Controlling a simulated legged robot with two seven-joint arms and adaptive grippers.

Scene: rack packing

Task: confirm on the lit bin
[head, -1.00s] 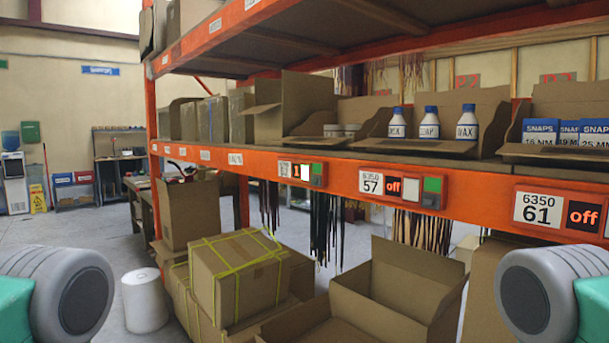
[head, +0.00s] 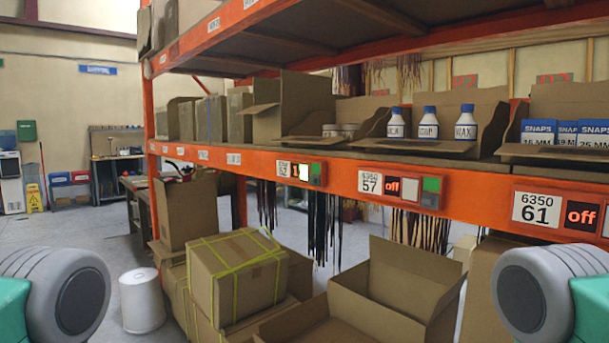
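The lit bin is marked by a small display panel (head: 301,172) on the orange shelf beam. It shows a red-lit digit and a bright white button (head: 304,172), with a green button over a red one at its right. The panel for bin 57 (head: 403,188) reads "off", and the panel for bin 61 (head: 562,211) also reads "off". Grey rounded parts of my two arms show at the lower left and lower right. Neither gripper is in view.
Bottles (head: 428,122) and blue SNAPS boxes (head: 566,131) stand in neighbouring bins. Below the beam are a strapped carton (head: 237,277) and an open empty box (head: 392,290). A white cylinder (head: 142,300) stands on the floor at left, where the aisle is open.

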